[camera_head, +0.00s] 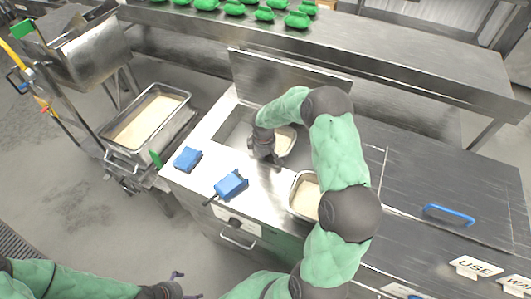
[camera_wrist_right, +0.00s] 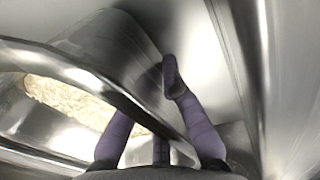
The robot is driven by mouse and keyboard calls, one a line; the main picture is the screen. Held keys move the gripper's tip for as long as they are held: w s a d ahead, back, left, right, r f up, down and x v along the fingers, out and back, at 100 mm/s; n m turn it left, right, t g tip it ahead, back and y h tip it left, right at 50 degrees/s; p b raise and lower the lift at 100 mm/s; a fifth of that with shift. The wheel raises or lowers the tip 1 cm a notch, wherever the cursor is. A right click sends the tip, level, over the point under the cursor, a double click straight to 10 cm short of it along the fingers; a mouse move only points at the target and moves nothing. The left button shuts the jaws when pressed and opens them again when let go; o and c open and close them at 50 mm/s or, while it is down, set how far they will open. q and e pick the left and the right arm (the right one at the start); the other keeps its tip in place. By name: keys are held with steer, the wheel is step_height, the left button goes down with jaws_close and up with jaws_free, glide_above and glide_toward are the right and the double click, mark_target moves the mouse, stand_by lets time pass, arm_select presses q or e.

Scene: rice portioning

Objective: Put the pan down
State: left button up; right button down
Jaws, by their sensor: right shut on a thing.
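A metal pan (camera_head: 293,147) holding pale rice is partly hidden behind my right arm in the head view, inside the opened well of the steel counter. My right gripper (camera_head: 268,158) reaches down at the pan's left side and is shut on its rim. In the right wrist view, the purple fingers (camera_wrist_right: 160,110) straddle the pan's shiny wall (camera_wrist_right: 70,62), with rice to the left. Whether the pan's base touches the well floor is hidden. My left gripper (camera_head: 186,285) is at the bottom edge of the head view, fingers apart, empty.
A second rice pan (camera_head: 293,199) sits in the counter beside my right arm. Blue items (camera_head: 187,158) lie on the counter's left part. A raised lid (camera_head: 285,75) stands behind the well. A large rice tray (camera_head: 152,118) is at the left.

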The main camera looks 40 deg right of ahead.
steer(key=shift+w+f, duration=0.1)
steer(key=shift+f, duration=0.1)
steer(key=c, duration=1.8)
jaws_free()
steer(key=shift+f, duration=0.25)
steer(key=o, duration=0.4)
steer(key=r+p, duration=0.1)
steer(key=r, duration=0.3)
steer(key=r+p, duration=0.1)
steer(key=r, duration=0.3)
steer(key=a+r+p, duration=0.1)
steer(key=r, duration=0.3)
steer(key=shift+s+r, duration=0.1)
steer(key=shift+s, duration=0.3)
